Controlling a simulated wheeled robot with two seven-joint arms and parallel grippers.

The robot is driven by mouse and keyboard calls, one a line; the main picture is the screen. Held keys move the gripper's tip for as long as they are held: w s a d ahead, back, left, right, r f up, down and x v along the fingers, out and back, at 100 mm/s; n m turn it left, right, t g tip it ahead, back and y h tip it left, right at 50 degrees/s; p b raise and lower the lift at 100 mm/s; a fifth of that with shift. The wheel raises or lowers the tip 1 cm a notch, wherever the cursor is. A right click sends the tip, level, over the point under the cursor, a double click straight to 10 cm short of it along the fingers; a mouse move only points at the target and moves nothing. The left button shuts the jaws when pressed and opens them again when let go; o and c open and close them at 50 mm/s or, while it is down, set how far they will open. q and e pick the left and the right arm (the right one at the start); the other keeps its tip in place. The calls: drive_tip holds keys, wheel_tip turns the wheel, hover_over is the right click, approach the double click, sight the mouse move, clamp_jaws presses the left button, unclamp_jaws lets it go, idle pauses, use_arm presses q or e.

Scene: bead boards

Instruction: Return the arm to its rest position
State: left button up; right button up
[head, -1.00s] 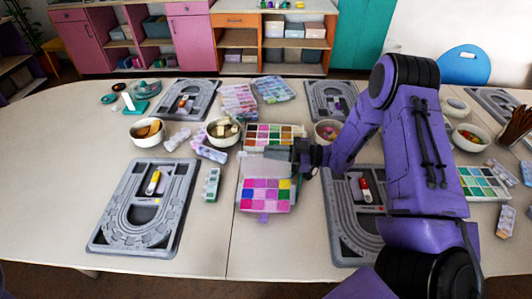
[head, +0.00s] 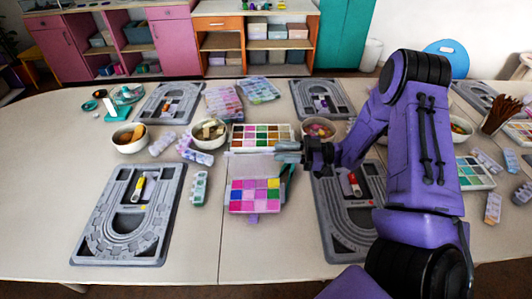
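My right arm, purple with black joints, comes in from the right in the head view. Its gripper (head: 288,152) hovers over the table beside the open lid of a bead box (head: 255,195) with pink, purple and yellow compartments. I cannot make out whether its grey fingers are apart or together. No bead or tool shows clearly in them. The forearm hides part of the near right grey bead board (head: 338,225). My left gripper is not in view.
Another grey bead board (head: 130,212) lies at near left. Bowls (head: 209,132) and (head: 128,137), a bowl (head: 318,130) near my gripper, and a multicoloured bead box (head: 262,136) stand around. A cup of brown sticks (head: 500,115) is at right.

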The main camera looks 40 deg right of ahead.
drive_tip(key=v, duration=0.3)
drive_tip(key=shift+s+d, duration=0.15)
drive_tip(key=shift+d, duration=0.05)
drive_tip(key=shift+r, duration=0.1)
